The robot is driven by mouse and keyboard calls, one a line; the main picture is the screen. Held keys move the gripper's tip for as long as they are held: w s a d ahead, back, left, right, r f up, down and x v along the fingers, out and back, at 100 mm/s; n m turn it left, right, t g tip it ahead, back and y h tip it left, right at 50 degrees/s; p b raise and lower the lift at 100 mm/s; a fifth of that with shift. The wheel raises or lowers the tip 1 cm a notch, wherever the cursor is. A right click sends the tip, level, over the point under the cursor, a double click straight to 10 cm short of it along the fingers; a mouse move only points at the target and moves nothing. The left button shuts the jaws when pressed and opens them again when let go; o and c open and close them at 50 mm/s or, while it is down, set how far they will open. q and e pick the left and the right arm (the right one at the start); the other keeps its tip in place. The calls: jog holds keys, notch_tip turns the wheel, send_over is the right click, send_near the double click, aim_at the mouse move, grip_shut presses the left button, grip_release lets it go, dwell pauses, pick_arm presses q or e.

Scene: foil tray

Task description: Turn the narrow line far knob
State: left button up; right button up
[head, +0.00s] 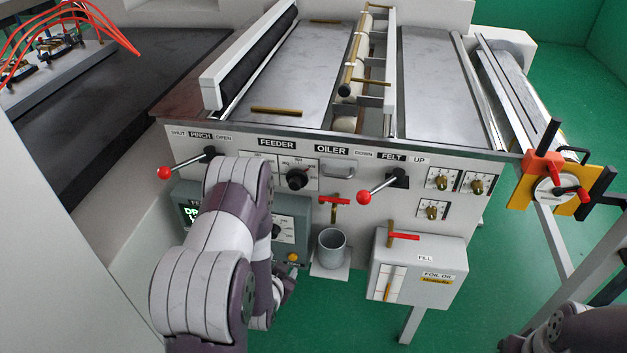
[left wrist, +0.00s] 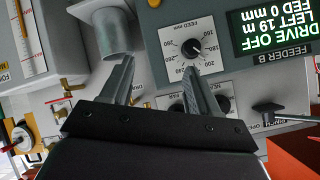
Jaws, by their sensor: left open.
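Small brass knobs sit on the white front panel in the head view: one upper left (head: 441,182), one upper right (head: 478,186) and one below them (head: 433,210). Their line markings are too small to read, so I cannot tell which is the narrow line far knob. My left gripper (left wrist: 158,66) is open and empty in the left wrist view, its fingers in front of a lower panel. Behind the right finger is a dark knob (left wrist: 223,104), partly hidden. In the head view my left arm hides most of that gripper. My right gripper is out of view.
A feed dial (left wrist: 193,47) and a green-lit display (left wrist: 272,35) are beyond the fingers. A grey cup (head: 331,248) stands right of my left arm. Red-ball levers (head: 364,197) and a foil oil box (head: 418,272) with a red handle stick out from the front.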

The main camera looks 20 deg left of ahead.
aim_at(295, 186)
pick_arm(q)
jog(key=w+r+m+t+y, duration=0.25)
jog(key=w+r+t, duration=0.3)
jog(key=r, duration=0.45)
jog(key=shift+t+h, duration=0.35)
jog(key=shift+t, duration=0.1)
jog(key=x, duration=0.3)
jog(key=p+x, duration=0.1)
jog(key=x, duration=0.3)
jog(key=p+x, duration=0.1)
jog(key=x, duration=0.3)
jog(key=shift+a+r, duration=0.1)
jog(key=shift+a, duration=0.3)
jog(key=c, duration=1)
pick_arm(e)
jog(key=shift+w+d+r, duration=0.15)
jog(key=shift+r, duration=0.45)
jog(key=shift+w+d+r, duration=0.1)
jog(key=shift+r, duration=0.45)
